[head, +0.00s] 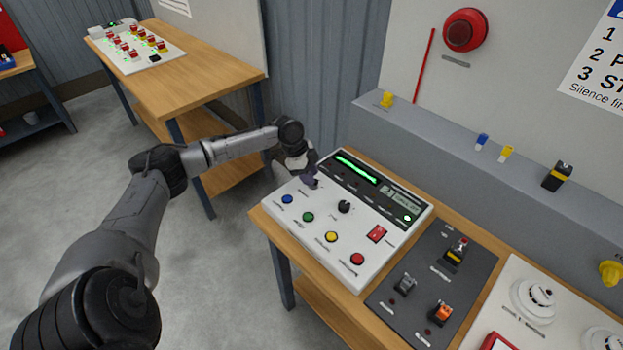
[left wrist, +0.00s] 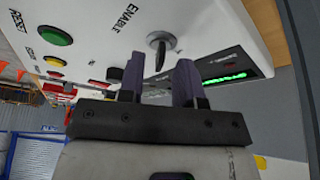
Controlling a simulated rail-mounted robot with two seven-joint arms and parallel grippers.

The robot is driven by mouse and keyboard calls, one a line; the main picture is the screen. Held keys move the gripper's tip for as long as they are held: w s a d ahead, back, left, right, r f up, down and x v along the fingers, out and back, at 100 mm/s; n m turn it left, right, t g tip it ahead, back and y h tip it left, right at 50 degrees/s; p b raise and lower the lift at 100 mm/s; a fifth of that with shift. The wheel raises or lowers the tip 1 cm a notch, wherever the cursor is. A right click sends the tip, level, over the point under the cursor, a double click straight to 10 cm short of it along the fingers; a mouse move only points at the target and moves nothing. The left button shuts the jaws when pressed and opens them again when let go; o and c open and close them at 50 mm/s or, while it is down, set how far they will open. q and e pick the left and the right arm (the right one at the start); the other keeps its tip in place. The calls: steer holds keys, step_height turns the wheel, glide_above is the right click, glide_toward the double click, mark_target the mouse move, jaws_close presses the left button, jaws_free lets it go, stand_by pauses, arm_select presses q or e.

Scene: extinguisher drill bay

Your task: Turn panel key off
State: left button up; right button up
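The white control panel (head: 330,262) sits on a wooden bench in the head view. In the left wrist view a dark key (left wrist: 160,50) stands in a round silver switch by the word ENABLE. My left gripper (head: 313,181) is at the panel's back left corner in the head view and hides the key there. In the left wrist view my left gripper (left wrist: 160,72) is open, its two dark fingers apart, with the key's lower end appearing in the gap between the tips. Whether they touch it I cannot tell. My right gripper is out of view.
A grey ledge (head: 450,155) runs behind.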

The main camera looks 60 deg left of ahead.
arm_select(q)
steer(key=shift+x, duration=0.8)
steer(key=shift+c, duration=0.2)
jaws_close()
